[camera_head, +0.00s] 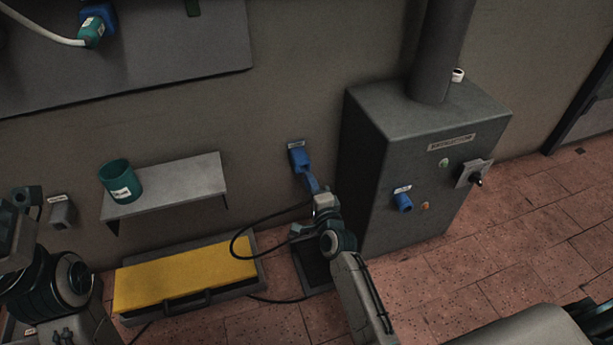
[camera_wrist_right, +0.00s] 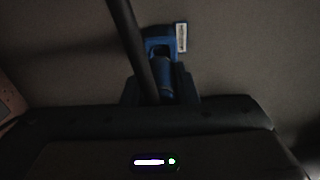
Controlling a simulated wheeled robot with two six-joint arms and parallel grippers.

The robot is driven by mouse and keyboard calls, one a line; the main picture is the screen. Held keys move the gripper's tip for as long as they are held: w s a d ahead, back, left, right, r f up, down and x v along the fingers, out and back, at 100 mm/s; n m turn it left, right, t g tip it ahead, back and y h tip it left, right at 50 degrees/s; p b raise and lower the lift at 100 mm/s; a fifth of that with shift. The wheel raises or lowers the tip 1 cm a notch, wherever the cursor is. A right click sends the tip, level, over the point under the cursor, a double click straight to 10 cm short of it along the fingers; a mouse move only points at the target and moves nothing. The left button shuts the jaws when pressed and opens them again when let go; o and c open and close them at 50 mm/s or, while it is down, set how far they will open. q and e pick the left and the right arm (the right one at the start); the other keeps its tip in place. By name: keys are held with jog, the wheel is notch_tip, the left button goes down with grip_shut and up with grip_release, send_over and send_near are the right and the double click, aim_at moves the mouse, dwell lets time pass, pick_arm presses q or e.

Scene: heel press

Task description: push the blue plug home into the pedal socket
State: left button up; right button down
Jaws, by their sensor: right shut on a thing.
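A blue socket (camera_head: 299,157) with a small label sits on the wall left of the grey cabinet. My right gripper (camera_head: 314,190) is just below it, shut on the blue plug (camera_head: 311,182), whose front end meets the socket's mouth. In the right wrist view the plug (camera_wrist_right: 163,80) lies between the fingers, under the blue socket (camera_wrist_right: 158,45); how deep it sits I cannot tell. A dark cable (camera_wrist_right: 132,40) crosses in front and partly hides both.
The grey cabinet (camera_head: 370,150) stands close on the right, with another blue socket (camera_head: 403,201) and a switch (camera_head: 474,173). A shelf (camera_head: 185,184) holds a green cup (camera_head: 120,182). A yellow-topped platform (camera_head: 180,275) and a black cable (camera_head: 240,235) are below.

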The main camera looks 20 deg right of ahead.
jog(key=shift+s, duration=1.15)
